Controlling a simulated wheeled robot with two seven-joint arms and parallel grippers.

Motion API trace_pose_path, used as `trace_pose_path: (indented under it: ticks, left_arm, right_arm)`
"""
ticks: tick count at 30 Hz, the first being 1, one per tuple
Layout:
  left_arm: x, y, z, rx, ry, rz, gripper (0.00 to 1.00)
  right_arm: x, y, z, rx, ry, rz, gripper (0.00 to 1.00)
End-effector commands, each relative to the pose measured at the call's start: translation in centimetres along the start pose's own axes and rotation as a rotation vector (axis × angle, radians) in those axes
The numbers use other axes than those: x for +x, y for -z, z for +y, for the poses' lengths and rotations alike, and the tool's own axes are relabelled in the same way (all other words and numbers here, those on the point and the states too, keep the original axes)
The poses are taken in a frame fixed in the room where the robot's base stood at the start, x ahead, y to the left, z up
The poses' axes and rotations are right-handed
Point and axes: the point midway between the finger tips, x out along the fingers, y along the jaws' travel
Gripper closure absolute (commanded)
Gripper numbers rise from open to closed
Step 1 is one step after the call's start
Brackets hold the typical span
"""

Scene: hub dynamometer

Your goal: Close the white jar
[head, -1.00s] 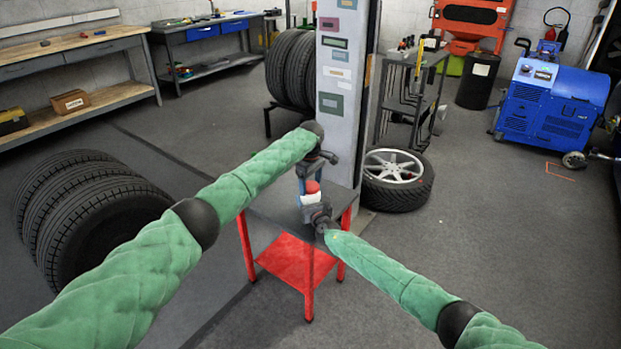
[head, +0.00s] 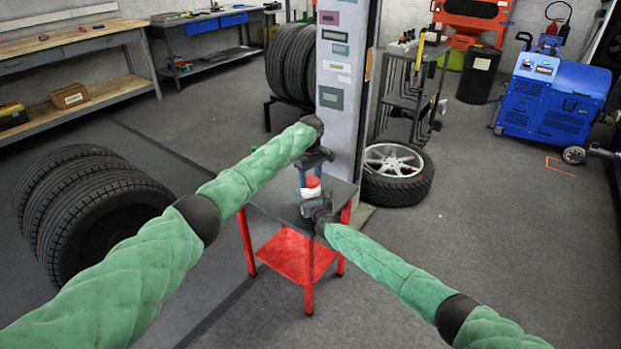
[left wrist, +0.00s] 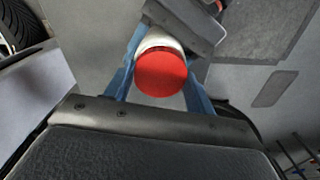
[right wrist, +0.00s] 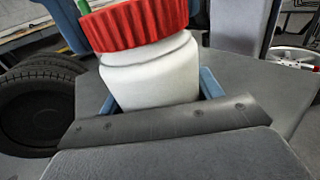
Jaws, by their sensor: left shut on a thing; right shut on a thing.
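The white jar (right wrist: 150,78) stands upright with its red lid (right wrist: 135,22) on top. In the head view the jar (head: 310,192) is small, just above the table, between my two grippers. My right gripper (head: 314,204) is shut on the jar's body, its blue fingers on either side in the right wrist view. My left gripper (head: 312,176) comes from above and is shut on the red lid, which lies between its blue fingers in the left wrist view (left wrist: 161,74). The lid sits over the neck in the right wrist view; I cannot tell how tight it is.
A small table with a dark top (head: 270,203) and red legs is below the jar. A grey post (head: 345,100) rises close behind it. A wheel (head: 397,175) lies at its right and several tyres (head: 90,210) stand at the left.

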Motion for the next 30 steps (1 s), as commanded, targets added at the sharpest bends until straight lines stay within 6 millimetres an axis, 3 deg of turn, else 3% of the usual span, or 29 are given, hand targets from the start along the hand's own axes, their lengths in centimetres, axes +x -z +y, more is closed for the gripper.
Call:
trace_pose_path:
  ticks: [30]
  left_arm:
    - [0.09, 0.13, -0.01, 1.454, 0.001, 0.001, 0.73]
  right_arm:
    - [-0.02, 0.01, 0.03, 0.0, 0.0, 0.0, 1.0]
